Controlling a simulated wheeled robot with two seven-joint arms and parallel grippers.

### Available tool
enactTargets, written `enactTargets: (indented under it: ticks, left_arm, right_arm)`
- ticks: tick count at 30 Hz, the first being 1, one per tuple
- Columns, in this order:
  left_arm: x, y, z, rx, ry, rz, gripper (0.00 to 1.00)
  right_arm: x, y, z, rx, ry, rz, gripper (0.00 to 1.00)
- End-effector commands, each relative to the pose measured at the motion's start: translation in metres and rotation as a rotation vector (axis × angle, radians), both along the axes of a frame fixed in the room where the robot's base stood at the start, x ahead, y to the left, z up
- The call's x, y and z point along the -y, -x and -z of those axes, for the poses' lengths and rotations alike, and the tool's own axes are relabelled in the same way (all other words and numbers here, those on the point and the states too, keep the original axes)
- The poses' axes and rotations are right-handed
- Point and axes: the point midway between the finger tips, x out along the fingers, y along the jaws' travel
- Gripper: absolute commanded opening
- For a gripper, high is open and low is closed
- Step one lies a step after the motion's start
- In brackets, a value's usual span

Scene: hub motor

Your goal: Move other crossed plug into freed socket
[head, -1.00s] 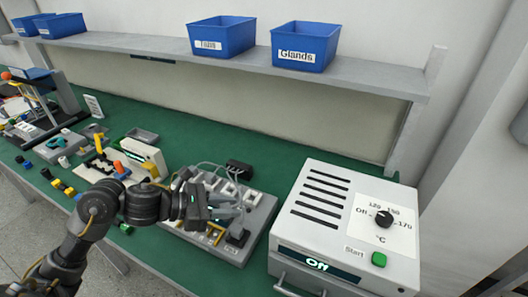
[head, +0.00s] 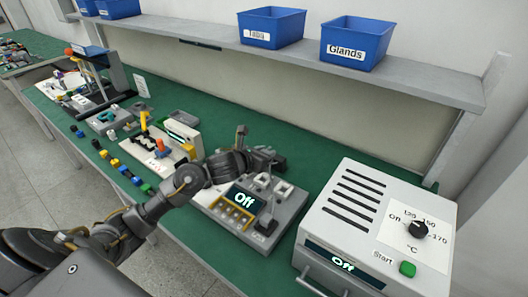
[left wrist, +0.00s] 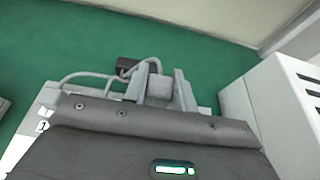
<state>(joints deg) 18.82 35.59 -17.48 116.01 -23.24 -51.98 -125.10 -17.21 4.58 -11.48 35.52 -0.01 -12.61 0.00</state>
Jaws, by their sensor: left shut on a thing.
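My left gripper (head: 268,160) is over the back part of the grey test unit (head: 212,207). In the left wrist view its two fingers (left wrist: 163,88) are shut on a grey plug (left wrist: 160,87) with a grey cable looping from its top. I cannot tell which socket is free or whether the held plug touches the unit. The numbered sockets are mostly hidden by the gripper body in the wrist view. My right gripper is not in view.
A black cable box (left wrist: 127,64) lies behind the unit. A white oven (head: 345,215) stands close on the right. A board with yellow and black parts (head: 158,150) is on the left. Blue bins (head: 356,42) sit on the shelf above. Green bench behind is clear.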

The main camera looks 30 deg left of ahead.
Motion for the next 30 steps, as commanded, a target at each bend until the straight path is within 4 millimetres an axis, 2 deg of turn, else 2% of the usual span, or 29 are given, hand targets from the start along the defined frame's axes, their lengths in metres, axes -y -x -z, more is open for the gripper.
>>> enactTargets:
  ticks: [8, 22, 30]
  left_arm:
    - [0.0, 0.0, 0.006, 0.001, 0.001, -0.004, 0.04]
    - [0.0, 0.0, 0.054, 0.001, 0.003, -0.002, 0.04]
    - [-0.001, 0.0, 0.058, 0.002, 0.0, -0.002, 0.04]
  right_arm:
    - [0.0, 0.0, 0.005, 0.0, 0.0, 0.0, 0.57]
    - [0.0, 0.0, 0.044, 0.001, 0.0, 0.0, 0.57]
    - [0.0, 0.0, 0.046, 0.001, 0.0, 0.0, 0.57]
